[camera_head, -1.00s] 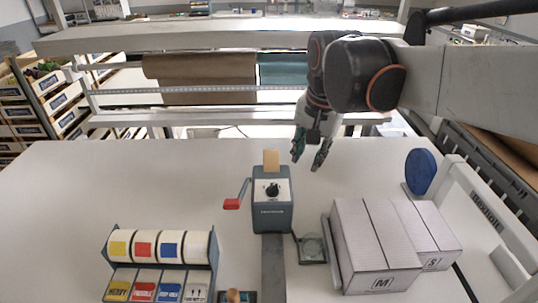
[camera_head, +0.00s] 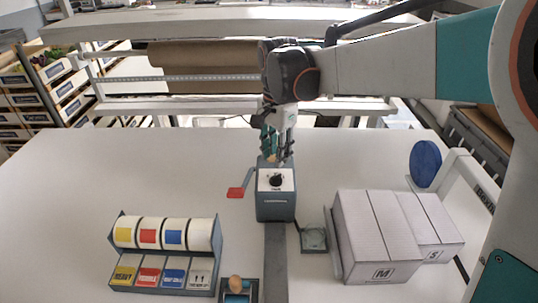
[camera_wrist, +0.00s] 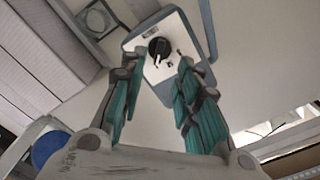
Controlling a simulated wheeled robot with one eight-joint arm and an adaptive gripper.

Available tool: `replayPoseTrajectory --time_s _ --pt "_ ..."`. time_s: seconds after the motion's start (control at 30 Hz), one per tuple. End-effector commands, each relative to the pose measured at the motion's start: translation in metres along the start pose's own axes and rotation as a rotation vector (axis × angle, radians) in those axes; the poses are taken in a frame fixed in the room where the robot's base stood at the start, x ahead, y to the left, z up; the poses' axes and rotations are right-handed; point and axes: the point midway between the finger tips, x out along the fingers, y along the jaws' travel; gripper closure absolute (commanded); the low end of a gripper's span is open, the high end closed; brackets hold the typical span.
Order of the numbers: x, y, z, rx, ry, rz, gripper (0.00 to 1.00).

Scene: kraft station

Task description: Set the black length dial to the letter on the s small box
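The black length dial (camera_head: 276,181) sits on the white face of a grey dispenser (camera_head: 276,206) with a red-handled crank on its left. The dial also shows in the wrist view (camera_wrist: 159,47), with a light pointer mark; its letters are too small to read. My gripper (camera_head: 277,160) is just behind and above the dispenser, pointing down. In the wrist view its teal fingers (camera_wrist: 152,85) are apart with nothing between them, and the dial lies beyond the tips. The small box (camera_head: 436,228), marked S, stands right of the larger box (camera_head: 378,240) marked M.
A label roll rack (camera_head: 165,250) stands at the front left. A small tray with a wooden knob (camera_head: 237,285) is at the front edge. A glass-like square pad (camera_head: 314,238) lies right of the dispenser. A blue disc (camera_head: 425,164) stands behind the boxes. The table's left is clear.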

Motion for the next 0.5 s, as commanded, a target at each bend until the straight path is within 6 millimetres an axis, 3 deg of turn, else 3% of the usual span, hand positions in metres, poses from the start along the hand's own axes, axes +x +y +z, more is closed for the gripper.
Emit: replayPoseTrajectory --time_s 0.2,0.5 --pt "0.043 0.0 -0.001 0.0 0.0 0.0 0.7" --pt "0.07 0.0 -0.001 0.001 0.0 -0.001 0.7"
